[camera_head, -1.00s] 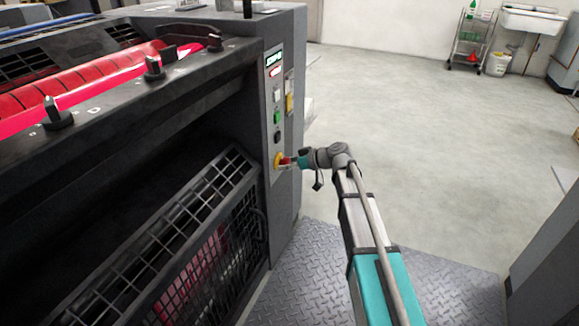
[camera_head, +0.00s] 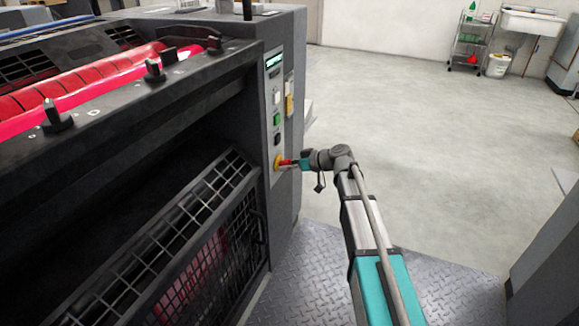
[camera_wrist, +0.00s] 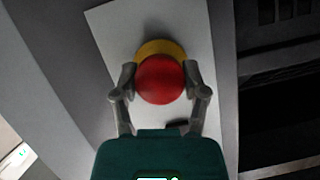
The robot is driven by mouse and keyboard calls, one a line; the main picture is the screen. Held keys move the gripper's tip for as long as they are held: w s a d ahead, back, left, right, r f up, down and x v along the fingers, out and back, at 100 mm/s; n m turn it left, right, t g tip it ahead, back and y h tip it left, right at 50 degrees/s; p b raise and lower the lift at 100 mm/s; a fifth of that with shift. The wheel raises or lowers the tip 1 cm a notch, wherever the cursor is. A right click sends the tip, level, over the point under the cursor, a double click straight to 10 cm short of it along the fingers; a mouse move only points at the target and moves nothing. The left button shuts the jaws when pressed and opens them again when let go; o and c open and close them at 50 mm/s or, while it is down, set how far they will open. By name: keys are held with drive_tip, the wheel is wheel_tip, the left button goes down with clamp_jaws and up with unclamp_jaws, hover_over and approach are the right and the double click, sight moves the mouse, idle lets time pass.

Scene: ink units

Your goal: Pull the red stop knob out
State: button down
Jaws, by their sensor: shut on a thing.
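The red stop knob (camera_wrist: 160,80) sits on a yellow collar (camera_wrist: 158,47) on the light control panel, low on the end of the press. In the head view the knob (camera_head: 285,162) shows small at the panel's lower part, with the yellow collar to its left. My gripper (camera_wrist: 160,82) has one finger on each side of the knob and is shut on it. In the head view my gripper (camera_head: 294,163) reaches the panel from the right. The sides of the knob are partly hidden by the fingers.
The panel above the knob bears a small display (camera_head: 274,60) and several buttons, one of them green (camera_head: 277,119). A mesh guard (camera_head: 200,250) and red rollers (camera_head: 90,82) are to the left. Open floor (camera_head: 420,130) lies to the right.

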drive_tip(key=shift+s+d, duration=0.5)
drive_tip(key=shift+c, duration=0.5)
unclamp_jaws()
drive_tip(key=shift+w, duration=0.1)
